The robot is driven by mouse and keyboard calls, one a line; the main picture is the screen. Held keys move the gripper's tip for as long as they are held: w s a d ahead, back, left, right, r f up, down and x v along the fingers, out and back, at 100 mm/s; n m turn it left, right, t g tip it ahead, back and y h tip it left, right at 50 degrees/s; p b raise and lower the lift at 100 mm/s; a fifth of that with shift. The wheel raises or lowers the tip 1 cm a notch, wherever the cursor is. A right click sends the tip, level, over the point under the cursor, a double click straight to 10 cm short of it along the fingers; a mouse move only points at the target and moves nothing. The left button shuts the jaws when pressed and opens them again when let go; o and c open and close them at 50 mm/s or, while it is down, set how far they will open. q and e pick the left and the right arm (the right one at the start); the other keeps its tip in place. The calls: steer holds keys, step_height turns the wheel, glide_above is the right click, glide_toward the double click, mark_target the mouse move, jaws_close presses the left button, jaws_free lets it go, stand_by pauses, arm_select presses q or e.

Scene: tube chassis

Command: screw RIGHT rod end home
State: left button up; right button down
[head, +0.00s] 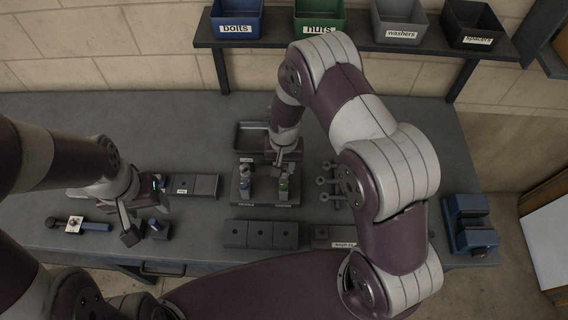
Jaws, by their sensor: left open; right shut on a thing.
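A dark fixture block (264,198) stands mid-bench with two labelled stations. Its left station holds an upright piece with a blue band (244,183). Its right station holds an upright piece with a green band (284,188). My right gripper (284,174) points down over the right station and is shut on a small part at the top of that piece. The part is mostly hidden, and I cannot tell how far in it sits. Several grey rod ends (327,181) lie to the right of the fixture. My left gripper (144,229) is open over the left of the bench.
A grey tray (251,136) lies behind the fixture, with dark blocks (260,234) in front. A blue vise (468,222) stands at right. A blue-handled tool (93,227) lies at left. Labelled bins (320,18) line the shelf above.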

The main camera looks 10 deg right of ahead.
steer(key=m, duration=0.3)
steer(key=shift+w+r, duration=0.1)
steer(key=shift+w, duration=0.05)
steer(key=m, duration=0.2)
steer(key=shift+m, duration=0.3)
steer(key=shift+m, duration=1)
steer(key=c, duration=0.8)
jaws_free()
steer(key=shift+o, duration=0.2)
